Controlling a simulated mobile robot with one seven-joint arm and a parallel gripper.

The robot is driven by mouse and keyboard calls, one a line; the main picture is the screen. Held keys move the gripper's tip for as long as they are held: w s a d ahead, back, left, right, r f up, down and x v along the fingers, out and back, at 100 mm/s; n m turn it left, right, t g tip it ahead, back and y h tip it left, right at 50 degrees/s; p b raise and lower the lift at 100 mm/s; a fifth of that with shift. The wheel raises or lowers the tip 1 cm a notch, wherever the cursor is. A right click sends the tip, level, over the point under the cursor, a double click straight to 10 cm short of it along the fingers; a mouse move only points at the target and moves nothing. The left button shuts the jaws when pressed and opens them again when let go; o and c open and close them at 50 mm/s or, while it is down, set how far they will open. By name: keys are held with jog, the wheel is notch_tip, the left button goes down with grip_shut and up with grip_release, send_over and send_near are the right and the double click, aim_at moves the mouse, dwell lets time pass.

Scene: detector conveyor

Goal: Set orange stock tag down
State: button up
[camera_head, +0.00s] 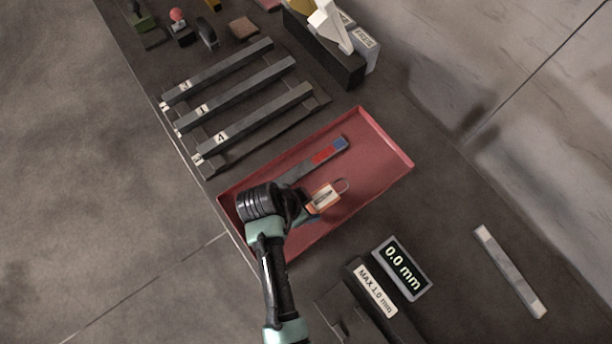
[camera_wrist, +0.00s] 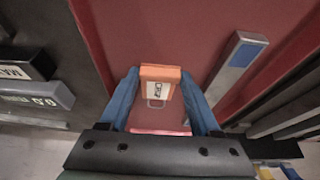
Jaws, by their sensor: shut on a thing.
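The orange stock tag (camera_head: 324,197) has a pale label face and a thin wire loop. My gripper (camera_head: 308,205) is shut on it over the red tray (camera_head: 392,178). In the wrist view the tag (camera_wrist: 160,88) sits between the two blue fingers of my gripper (camera_wrist: 160,98), with its loop partly visible below the label. The tray floor (camera_wrist: 150,30) lies behind it. I cannot tell whether the tag touches the tray floor.
A grey bar with red and blue marks (camera_head: 330,151) lies in the tray beside the tag. A slotted rack (camera_head: 243,97) stands to the upper left. A display reading 0.0 mm (camera_head: 402,268) and a block marked MAX 1.0 mm (camera_head: 375,290) stand below the tray.

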jog(key=o, duration=1.3)
